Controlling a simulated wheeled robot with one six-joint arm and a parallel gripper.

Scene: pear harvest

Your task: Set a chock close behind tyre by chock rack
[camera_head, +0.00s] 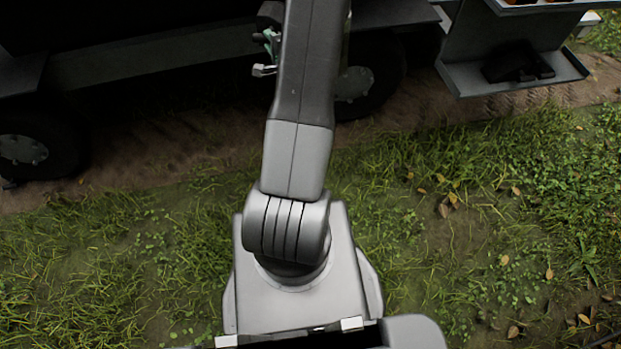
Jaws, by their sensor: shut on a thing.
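A dark tyre (388,83) with a grey hub stands under the vehicle, left of the rack, partly hidden behind my arm. A second dark tyre (55,140) with a grey hub stands at the left edge. The chock rack (472,78) is a grey shelf unit at the upper right. A dark, chock-like object (517,64) lies on its lower shelf. My arm rises from its base to the top edge; my gripper and anything in it cannot be made out here.
The vehicle's grey frame (150,55) spans the upper left. Small silver and green parts (265,70) show beside my arm; what they belong to is unclear. A bare dirt strip (170,150) runs below the vehicle. Open grass (450,220) lies in front.

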